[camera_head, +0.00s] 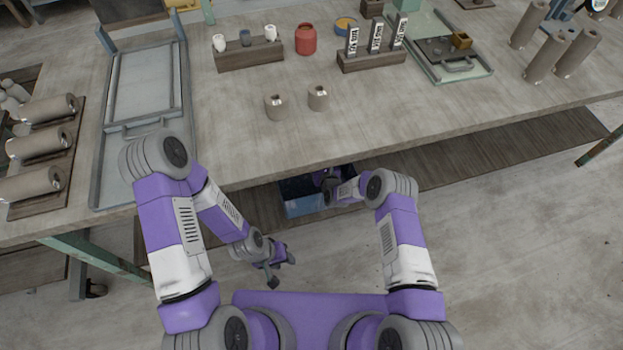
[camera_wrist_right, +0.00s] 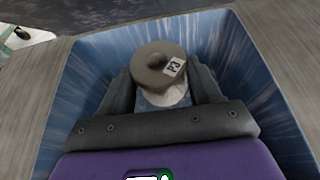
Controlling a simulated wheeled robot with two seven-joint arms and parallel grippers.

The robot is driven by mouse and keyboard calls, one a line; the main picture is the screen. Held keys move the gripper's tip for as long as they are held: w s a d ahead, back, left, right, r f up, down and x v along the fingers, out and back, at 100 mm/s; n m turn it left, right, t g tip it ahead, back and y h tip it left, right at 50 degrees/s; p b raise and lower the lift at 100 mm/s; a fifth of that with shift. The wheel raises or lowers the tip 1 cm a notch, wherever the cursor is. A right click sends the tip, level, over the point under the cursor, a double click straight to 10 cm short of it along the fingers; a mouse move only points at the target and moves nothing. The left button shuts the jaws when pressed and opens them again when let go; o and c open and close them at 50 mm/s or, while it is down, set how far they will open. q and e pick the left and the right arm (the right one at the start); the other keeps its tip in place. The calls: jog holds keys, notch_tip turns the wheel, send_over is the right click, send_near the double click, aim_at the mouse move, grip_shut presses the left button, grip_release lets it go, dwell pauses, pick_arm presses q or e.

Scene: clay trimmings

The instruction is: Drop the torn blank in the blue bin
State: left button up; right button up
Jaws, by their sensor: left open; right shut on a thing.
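The blue bin (camera_head: 298,207) stands low under the table's front edge, partly hidden by the table and my right arm. Its streaked blue walls (camera_wrist_right: 265,75) surround the right wrist view. No tear is clearly visible. My left gripper (camera_head: 280,268) is open and empty, low in front of the table.
Two small clay blanks (camera_head: 275,107) (camera_head: 318,98) stand on the table. Behind them are a wooden block with cups (camera_head: 250,58), a red jar (camera_head: 306,40) and a rack with labelled plates (camera_head: 372,60). Clay cylinders lie at left (camera_head: 40,142). The table edge overhangs the bin.

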jog(key=shift+r, duration=0.1)
jog(key=o, duration=1.3)
jog(key=p+v, duration=0.3)
jog(key=v, duration=0.4)
jog(key=shift+s, duration=0.25)
jog(key=shift+r, duration=0.1)
